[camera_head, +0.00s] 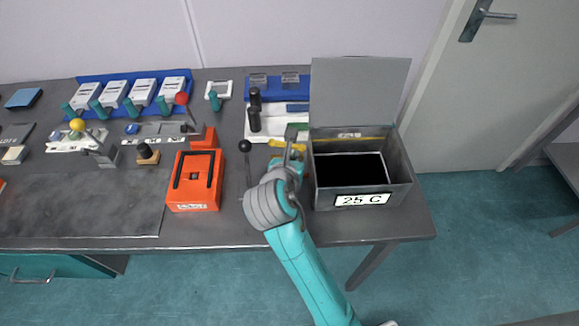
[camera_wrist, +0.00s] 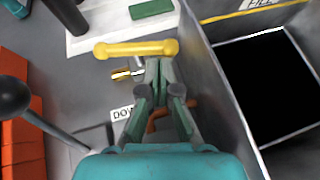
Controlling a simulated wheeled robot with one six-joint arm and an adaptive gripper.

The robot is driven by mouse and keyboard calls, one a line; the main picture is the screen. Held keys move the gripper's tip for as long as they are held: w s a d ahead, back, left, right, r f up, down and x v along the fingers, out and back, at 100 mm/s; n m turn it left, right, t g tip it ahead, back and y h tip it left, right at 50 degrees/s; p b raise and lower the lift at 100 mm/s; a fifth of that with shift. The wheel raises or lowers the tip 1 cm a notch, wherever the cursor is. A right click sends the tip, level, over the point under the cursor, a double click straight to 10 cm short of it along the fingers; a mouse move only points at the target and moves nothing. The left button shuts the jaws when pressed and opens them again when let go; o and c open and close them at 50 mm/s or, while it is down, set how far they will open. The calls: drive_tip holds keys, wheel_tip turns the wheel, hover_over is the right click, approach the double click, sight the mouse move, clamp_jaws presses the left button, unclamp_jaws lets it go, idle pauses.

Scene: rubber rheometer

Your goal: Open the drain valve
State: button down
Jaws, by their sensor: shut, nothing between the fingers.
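The drain valve has a yellow handle (camera_wrist: 128,49), a bar with rounded ends lying crosswise just beyond my fingertips in the wrist view. A small brass fitting (camera_wrist: 126,74) shows below it. In the head view the yellow handle (camera_head: 283,145) is a small patch left of the grey bath, partly hidden by my gripper. My gripper (camera_wrist: 159,64) is shut and empty, its fingertips close to the handle's right part; I cannot tell whether they touch. It also shows in the head view (camera_head: 294,135), at the bath's left side. A brownish curved piece (camera_wrist: 158,116) shows behind the fingers.
The open grey bath (camera_head: 401,178), labelled "25 C", stands close on my gripper's right. A black-knobbed lever (camera_head: 246,147) and an orange device (camera_head: 197,196) stand to the left. A white tray (camera_head: 292,124) with dark-handled tools lies behind. A partly hidden label (camera_wrist: 121,114) lies below the valve.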

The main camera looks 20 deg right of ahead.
sight(300, 146)
drive_tip(key=shift+w+d, duration=0.4)
drive_tip(key=shift+w, duration=0.15)
drive_tip(key=shift+w+d, duration=0.45)
drive_tip(key=shift+d, duration=0.35)
drive_tip(key=shift+a, duration=0.25)
